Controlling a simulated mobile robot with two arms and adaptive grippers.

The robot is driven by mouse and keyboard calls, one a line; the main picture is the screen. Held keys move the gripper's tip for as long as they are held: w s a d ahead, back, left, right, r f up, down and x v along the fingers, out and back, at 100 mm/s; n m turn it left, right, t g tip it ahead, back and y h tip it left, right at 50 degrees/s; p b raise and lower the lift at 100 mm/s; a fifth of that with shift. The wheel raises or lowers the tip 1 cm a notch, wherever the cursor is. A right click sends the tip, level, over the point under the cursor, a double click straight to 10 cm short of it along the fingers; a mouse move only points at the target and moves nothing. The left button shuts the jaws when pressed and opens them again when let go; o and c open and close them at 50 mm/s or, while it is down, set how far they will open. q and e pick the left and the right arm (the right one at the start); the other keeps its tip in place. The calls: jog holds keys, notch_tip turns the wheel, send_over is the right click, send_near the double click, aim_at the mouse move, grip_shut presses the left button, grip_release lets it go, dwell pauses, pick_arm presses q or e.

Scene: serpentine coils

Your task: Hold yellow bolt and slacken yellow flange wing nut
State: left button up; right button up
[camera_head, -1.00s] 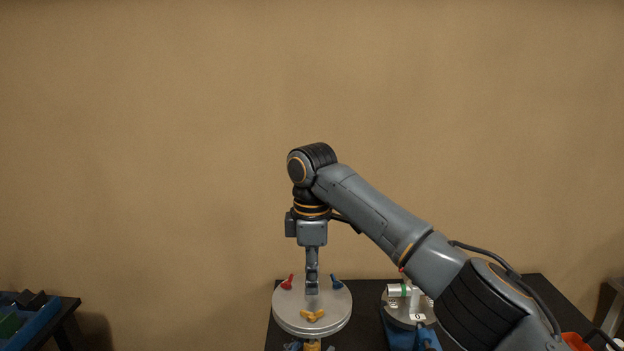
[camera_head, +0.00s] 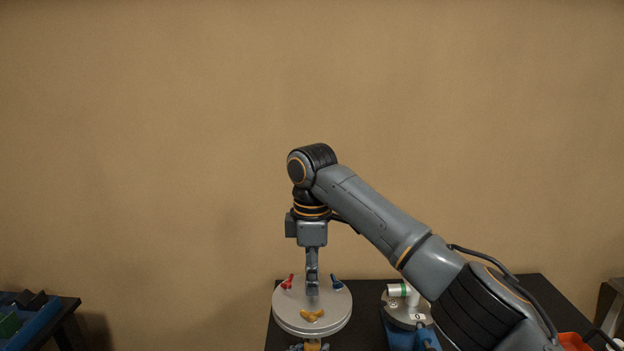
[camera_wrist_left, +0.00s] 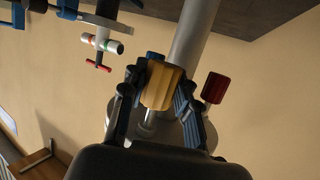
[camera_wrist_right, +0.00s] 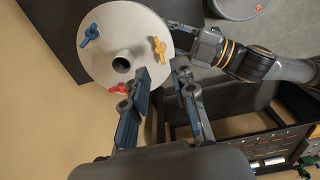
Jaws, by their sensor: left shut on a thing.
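The yellow flange wing nut (camera_head: 313,315) sits on top of the round grey flange (camera_head: 338,304), near its front edge; it also shows in the right wrist view (camera_wrist_right: 159,48). My left gripper (camera_head: 311,347) is below the flange, shut on the yellow bolt (camera_wrist_left: 162,86), whose ribbed head fills the space between its fingers. My right gripper (camera_wrist_right: 163,70) is above the flange, fingers down, open and empty. In the right wrist view the yellow wing nut lies beyond its fingertips, not between them. The bolt's shank is largely hidden.
A red wing nut (camera_wrist_right: 118,88) and a blue wing nut (camera_wrist_right: 90,35) also sit on the flange, around its central hole. A red bolt head (camera_wrist_left: 214,87) is beside my left fingers. Another flanged fitting (camera_head: 404,312) stands to the right on the dark table (camera_head: 365,300).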

aim_at(312, 314)
jog(key=shift+f, duration=3.45)
grip_shut()
